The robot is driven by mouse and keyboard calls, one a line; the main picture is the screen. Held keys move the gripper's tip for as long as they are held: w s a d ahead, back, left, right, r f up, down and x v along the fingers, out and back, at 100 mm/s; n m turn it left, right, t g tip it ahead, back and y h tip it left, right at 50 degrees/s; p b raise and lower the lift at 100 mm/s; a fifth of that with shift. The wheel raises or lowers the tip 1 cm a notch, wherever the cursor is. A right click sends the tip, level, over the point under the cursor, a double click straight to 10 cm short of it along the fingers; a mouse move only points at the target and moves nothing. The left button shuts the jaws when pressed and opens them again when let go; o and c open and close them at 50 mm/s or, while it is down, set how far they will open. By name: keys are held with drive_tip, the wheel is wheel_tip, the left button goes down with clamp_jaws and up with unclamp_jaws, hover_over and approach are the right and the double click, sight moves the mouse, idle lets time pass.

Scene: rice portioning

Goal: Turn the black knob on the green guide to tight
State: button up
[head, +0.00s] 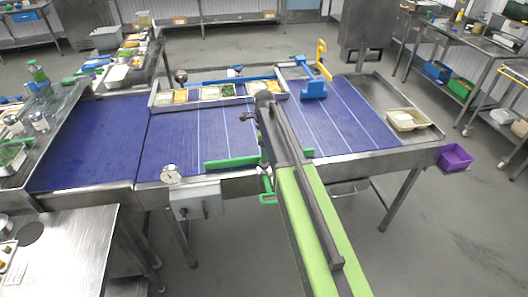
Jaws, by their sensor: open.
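The green guide (231,162) is a low bar lying along the near edge of the blue conveyor, with part of it showing again to the right of my arm. A green bracket (267,197) hangs at the conveyor's near side below it. My gripper (262,168) is small and dark, beside the guide and close to the bracket, and it is open. I cannot make out the black knob; my arm and gripper cover much of that area. I cannot tell whether the gripper touches it.
The blue conveyor (185,140) runs across the view. A metal tray of food portions (220,91) and a blue guide (313,89) are on its far side. A dial (171,174) and grey control box (196,199) sit at the near edge. A purple bin (455,158) is at right.

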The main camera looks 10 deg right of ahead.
wheel_tip(320, 180, up, 11)
drive_tip(key=p, duration=0.9)
drive_tip(key=shift+r+p, duration=0.2)
drive_tip(key=shift+p, duration=0.1)
drive_tip(key=b, duration=0.6)
hover_over(265, 166)
wheel_tip(265, 166, down, 6)
drive_tip(key=s+f+n+b, duration=0.1)
drive_tip(key=s+f+b, duration=0.3)
drive_tip(key=s, duration=0.2)
drive_tip(key=s+f+n+b, duration=0.2)
drive_tip(key=s+n, duration=0.5)
drive_tip(key=n, duration=0.2)
drive_tip(key=s+f+n+b, duration=0.3)
drive_tip(key=s+n, duration=0.5)
drive_tip(key=n, duration=0.2)
drive_tip(key=shift+d, duration=0.2)
